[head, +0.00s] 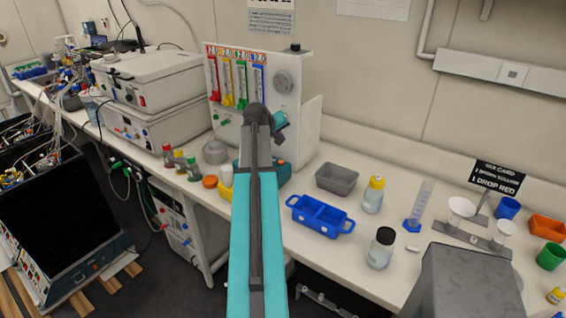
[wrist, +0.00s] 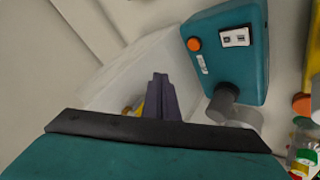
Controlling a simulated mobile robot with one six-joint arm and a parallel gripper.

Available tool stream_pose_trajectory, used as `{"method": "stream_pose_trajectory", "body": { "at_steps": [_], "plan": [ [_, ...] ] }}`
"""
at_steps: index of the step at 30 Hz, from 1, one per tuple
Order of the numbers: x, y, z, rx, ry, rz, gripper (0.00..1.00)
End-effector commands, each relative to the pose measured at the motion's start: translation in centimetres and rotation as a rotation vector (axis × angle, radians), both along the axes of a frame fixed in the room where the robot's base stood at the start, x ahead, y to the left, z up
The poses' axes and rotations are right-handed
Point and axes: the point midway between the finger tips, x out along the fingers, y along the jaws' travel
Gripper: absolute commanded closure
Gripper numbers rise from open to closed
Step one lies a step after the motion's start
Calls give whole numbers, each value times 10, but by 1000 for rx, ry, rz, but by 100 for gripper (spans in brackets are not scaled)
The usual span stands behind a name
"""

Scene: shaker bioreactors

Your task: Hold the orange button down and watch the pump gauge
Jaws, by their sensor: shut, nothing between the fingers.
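The teal pump box (wrist: 228,70) is at the upper right in the wrist view. Its orange button (wrist: 194,44) is near the left edge, beside a small white panel (wrist: 235,38) with two dark marks; I cannot read it. In the head view the teal box (head: 285,173) is mostly hidden behind my arm. My gripper (wrist: 160,76) is shut and empty. Its tips are below and left of the button in the wrist view, with a visible gap. In the head view my arm hides the fingers.
A white panel with coloured flow tubes and a grey dial (head: 283,81) stands behind my arm. Small capped vials (head: 180,162) and a grey cylinder (head: 215,152) stand left.

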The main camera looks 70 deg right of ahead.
Motion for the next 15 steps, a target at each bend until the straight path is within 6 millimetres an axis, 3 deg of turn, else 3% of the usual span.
{"method": "stream_pose_trajectory", "body": {
  "at_steps": [15],
  "plan": [
    [-1, 0, -53, 0, 0, -2, 100]
  ]
}}
